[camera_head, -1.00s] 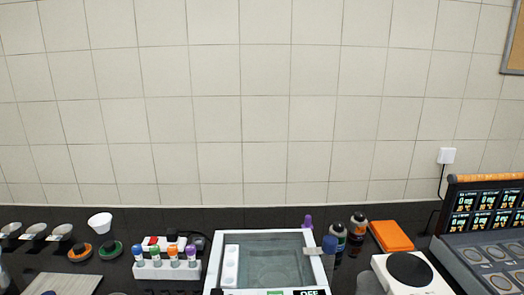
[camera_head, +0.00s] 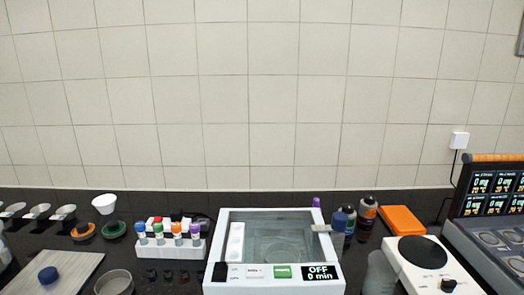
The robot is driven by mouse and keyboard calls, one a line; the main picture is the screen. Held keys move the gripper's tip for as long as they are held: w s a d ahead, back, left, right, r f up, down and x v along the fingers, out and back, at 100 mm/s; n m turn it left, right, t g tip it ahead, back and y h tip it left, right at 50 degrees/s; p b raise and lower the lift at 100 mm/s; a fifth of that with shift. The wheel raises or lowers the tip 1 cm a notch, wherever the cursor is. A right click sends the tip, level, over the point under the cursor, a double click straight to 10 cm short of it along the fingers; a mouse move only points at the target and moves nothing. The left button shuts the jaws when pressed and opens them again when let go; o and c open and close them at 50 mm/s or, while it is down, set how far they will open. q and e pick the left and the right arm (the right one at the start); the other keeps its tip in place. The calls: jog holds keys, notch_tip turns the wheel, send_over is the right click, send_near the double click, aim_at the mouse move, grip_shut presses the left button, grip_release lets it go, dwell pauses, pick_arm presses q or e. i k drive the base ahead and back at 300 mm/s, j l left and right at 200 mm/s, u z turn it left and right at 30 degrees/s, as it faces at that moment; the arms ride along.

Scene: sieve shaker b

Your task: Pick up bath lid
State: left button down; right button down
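A flat light-grey plate with a blue knob (camera_head: 48,274) lies on the dark bench at the lower left and looks like the bath lid. Its lower left part is cut off by the picture edge. The white bath (camera_head: 215,262) stands at the bottom centre, with its glassy interior visible from above. Its front panel display (camera_head: 320,272) reads OFF and 0 min. A small grey piece (camera_head: 321,228) sits at its right rim. Neither of my grippers is in view.
A round metal sieve or pan (camera_head: 114,283) stands between the plate and the bath. A white rack with coloured-cap tubes (camera_head: 170,249) is behind it. Bottles (camera_head: 367,212), an orange box (camera_head: 401,219) and a white hotplate (camera_head: 420,262) are on the right. A tiled wall closes the back.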

aim_at(51, 272)
jog(key=u, duration=1.55)
jog(key=z, duration=1.6)
jog(key=i+j+u, duration=0.15)
jog(key=j, duration=0.2)
jog(key=j+u, duration=0.2)
jog(key=i+j+u, duration=0.15)
jog(key=j, duration=0.25)
